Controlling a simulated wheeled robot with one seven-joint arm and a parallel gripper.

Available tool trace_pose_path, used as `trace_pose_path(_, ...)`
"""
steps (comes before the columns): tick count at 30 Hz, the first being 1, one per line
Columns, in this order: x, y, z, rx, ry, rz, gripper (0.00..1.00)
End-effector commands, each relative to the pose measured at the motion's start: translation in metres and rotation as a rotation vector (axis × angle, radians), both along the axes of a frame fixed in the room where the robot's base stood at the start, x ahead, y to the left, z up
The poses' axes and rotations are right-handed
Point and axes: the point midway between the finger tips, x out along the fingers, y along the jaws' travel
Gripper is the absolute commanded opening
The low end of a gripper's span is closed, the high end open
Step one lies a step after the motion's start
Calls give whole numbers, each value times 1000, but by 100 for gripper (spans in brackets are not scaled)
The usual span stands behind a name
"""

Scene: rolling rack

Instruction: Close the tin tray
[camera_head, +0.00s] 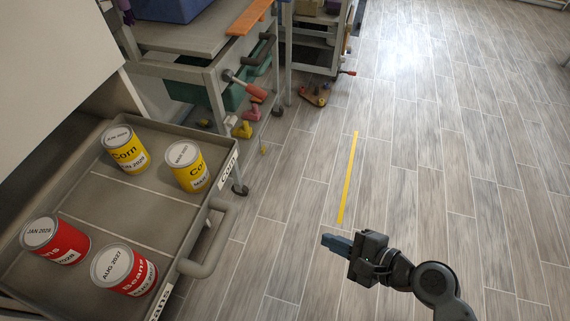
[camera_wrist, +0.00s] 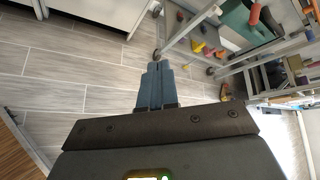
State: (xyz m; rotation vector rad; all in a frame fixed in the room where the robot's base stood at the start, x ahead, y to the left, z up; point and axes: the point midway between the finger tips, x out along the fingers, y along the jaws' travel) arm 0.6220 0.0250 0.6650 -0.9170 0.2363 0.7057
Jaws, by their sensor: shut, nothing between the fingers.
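The tin tray (camera_head: 135,207) is a grey pull-out tray of the rolling rack, at the left of the head view, and it stands pulled out. A grey bar handle (camera_head: 213,243) runs along its right front side. Two yellow corn cans (camera_head: 125,149) (camera_head: 187,166) and two red beans cans (camera_head: 56,239) (camera_head: 123,270) stand upright in it. My gripper (camera_head: 328,241) is shut and empty, to the right of the handle and apart from it, above the floor. In the wrist view my gripper (camera_wrist: 158,70) shows blue fingers together.
A workbench (camera_head: 180,68) with a green bin (camera_head: 228,97) stands behind the tray, with coloured tools hanging at its side. Another cart (camera_head: 318,50) stands farther back. The floor (camera_head: 440,150) to the right is clear, with a yellow tape line (camera_head: 348,178).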

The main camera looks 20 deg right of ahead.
Motion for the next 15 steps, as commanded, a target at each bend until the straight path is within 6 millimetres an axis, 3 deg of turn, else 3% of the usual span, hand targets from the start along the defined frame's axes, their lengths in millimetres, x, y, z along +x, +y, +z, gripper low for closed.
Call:
trace_pose_path(1, 24, 3, -1, 128, 18, -5, 0)
trace_pose_path(6, 81, 14, 25, 546, 103, 29, 0)
trace_pose_path(10, 109, 16, 52, 765, 150, 84, 0)
trace_pose_path(15, 124, 15, 71, 895, 182, 131, 0)
